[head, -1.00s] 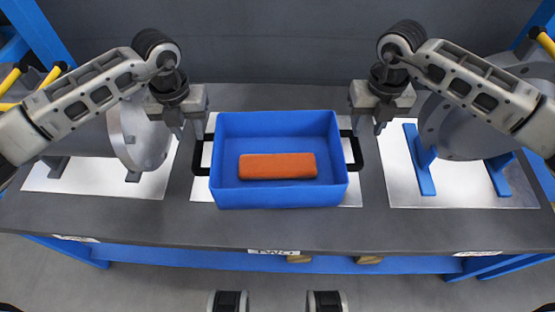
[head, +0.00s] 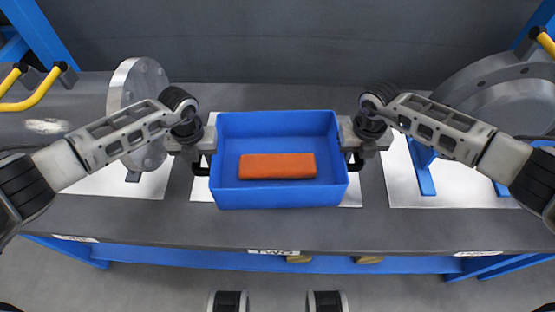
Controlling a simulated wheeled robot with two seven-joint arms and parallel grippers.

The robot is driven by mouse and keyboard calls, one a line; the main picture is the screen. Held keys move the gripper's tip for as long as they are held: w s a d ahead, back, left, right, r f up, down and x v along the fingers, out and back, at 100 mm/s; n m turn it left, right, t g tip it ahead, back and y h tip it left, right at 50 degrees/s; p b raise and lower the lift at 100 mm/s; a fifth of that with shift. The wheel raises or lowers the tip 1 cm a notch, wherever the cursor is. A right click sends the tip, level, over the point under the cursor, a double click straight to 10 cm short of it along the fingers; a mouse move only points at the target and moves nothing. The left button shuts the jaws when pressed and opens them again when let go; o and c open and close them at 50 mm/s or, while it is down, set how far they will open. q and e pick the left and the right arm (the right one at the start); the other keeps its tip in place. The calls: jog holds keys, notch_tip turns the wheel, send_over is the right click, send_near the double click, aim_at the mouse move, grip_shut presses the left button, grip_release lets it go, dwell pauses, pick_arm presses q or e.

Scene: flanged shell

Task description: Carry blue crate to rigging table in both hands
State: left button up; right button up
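The blue crate (head: 280,197) sits on a white sheet on the dark bench, with an orange block (head: 277,166) lying inside it. It has a black handle on each side. My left gripper (head: 205,160) is at the crate's left handle (head: 201,168), and my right gripper (head: 352,157) is at the right handle (head: 356,166). Both grippers cover the upper part of their handles. The fingers are mostly hidden from above, so I cannot tell whether they are closed on the handles.
The dark bench (head: 140,215) carries a grey flanged part (head: 138,90) at left and a larger one (head: 490,85) on blue supports at right. A label reading "TWO" (head: 273,252) is on the front edge. The bench in front of the crate is clear.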

pick_arm(q)
jog(key=shift+c, duration=0.3)
pick_arm(e)
jog(key=shift+c, duration=0.3)
pick_arm(q)
grip_shut()
pick_arm(e)
grip_shut()
pick_arm(q)
jog(key=shift+r, duration=0.15)
pick_arm(e)
jog(key=shift+r, duration=0.15)
